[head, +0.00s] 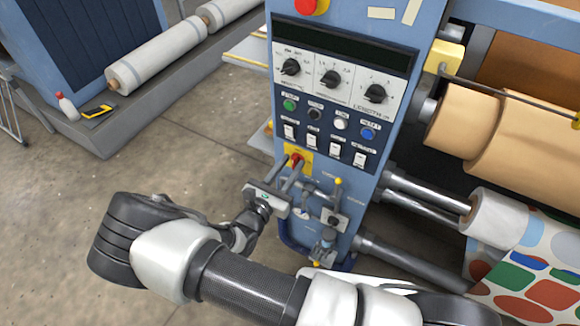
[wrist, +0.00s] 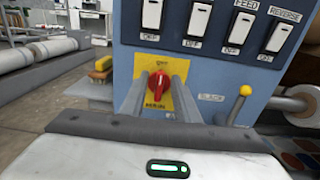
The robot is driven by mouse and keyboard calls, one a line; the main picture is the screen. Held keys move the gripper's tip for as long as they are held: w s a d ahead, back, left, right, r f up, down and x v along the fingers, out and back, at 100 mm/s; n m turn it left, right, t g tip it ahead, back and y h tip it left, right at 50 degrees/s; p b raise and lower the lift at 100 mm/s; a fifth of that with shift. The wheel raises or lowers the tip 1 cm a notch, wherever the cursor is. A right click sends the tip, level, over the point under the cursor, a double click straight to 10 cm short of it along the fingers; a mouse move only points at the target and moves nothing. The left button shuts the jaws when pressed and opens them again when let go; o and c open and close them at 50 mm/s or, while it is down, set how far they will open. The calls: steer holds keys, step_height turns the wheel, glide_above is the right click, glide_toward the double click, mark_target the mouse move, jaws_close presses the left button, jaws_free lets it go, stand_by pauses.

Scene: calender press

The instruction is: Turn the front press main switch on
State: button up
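The main switch is a red rotary knob (head: 296,158) on a yellow plate low on the blue press's front panel. In the wrist view the red knob (wrist: 158,86) is near the picture's middle, its grip roughly vertical, with small lettering above and below on the yellow plate (wrist: 151,64). My gripper (head: 291,167) points at the knob. Its two fingers are open, and in the wrist view (wrist: 161,80) they lie to the left and right of the knob. I cannot tell whether they touch it.
White rocker switches (head: 312,141) sit just above the yellow plate, below push buttons and black dials. A yellow-tipped lever (head: 338,182) stands close to the right of my gripper. Rollers (head: 500,216) are at the right.

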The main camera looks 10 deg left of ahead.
jaws_close()
steer(key=shift+m, duration=0.4)
steer(key=m+p, duration=0.1)
steer(key=m, duration=0.1)
steer(key=shift+s+d+m, duration=0.1)
steer(key=shift+d+m, duration=0.05)
steer(key=shift+m, duration=0.25)
steer(key=m, duration=0.1)
steer(key=m+p, duration=0.1)
steer(key=m, duration=0.1)
steer(key=shift+d+f+m, duration=0.1)
steer(key=shift+d+m, duration=0.1)
steer(key=shift+m, duration=0.1)
steer(key=m, duration=0.3)
steer(key=m+p, duration=0.1)
steer(key=m, duration=0.3)
steer(key=f+m, duration=0.1)
steer(key=m, duration=0.2)
steer(key=shift+s+d+f+m, duration=0.1)
steer(key=shift+s+d+m, duration=0.1)
steer(key=shift+m, duration=0.2)
